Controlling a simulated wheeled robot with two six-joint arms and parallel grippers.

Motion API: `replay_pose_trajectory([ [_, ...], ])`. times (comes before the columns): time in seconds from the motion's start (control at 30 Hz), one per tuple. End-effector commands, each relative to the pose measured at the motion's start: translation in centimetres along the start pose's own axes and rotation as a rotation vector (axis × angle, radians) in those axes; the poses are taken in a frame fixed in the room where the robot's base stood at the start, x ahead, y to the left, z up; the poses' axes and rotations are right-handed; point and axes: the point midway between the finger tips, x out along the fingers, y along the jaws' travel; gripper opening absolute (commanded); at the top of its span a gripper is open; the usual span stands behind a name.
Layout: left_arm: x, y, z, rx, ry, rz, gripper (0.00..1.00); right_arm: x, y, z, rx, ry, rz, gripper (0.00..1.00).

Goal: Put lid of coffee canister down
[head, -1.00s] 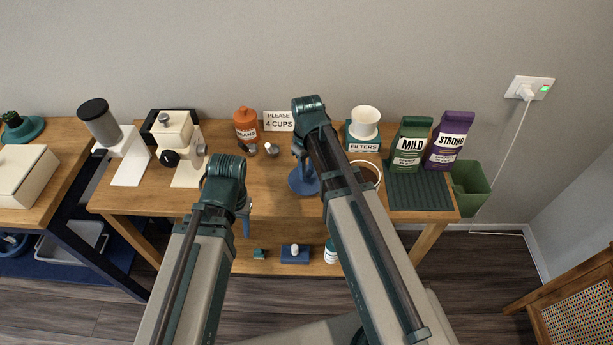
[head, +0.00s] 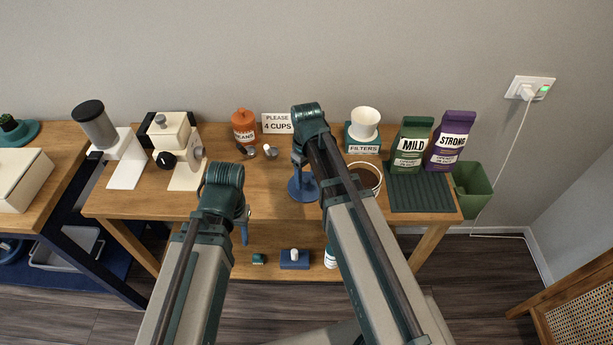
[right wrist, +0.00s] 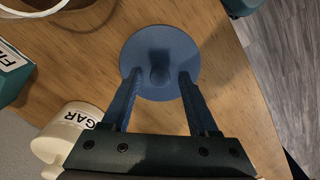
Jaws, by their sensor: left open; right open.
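The lid is a blue disc with a small round knob (right wrist: 158,62). It appears to lie flat on the wooden tabletop, and part of it shows in the head view (head: 303,190). My right gripper (right wrist: 157,76) is open above the lid, its blue fingers on either side of the knob with gaps between. A round canister with a pale rim and brown contents (head: 367,178) stands uncovered to the right, partly hidden by my right arm. My left gripper (head: 244,230) is open and empty in front of the table's front edge.
A white cup lettered "GAR" (right wrist: 65,135) stands close to my right gripper. The filters box (head: 362,146), green MILD bag (head: 411,145) and purple STRONG bag (head: 450,141) stand at the right. An orange beans canister (head: 244,125) stands at the back.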

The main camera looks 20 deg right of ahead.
Motion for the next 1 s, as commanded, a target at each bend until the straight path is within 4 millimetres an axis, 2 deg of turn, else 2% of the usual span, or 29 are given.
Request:
replay_pose_trajectory([
  [0.17,-0.4,0.0,0.0,0.0,0.0,0.0,0.5,-0.4,0.0,0.0,0.0,0.0,0.0,0.6],
  [0.37,-2.0,-0.2,0.1,0.0,0.0,0.0,0.5,-2.0,0.0,0.0,0.0,0.0,0.0,0.6],
  [1.0,-11.3,-1.1,0.7,0.0,0.0,0.0,0.5,-11.4,0.0,0.0,0.0,0.0,0.0,0.6],
])
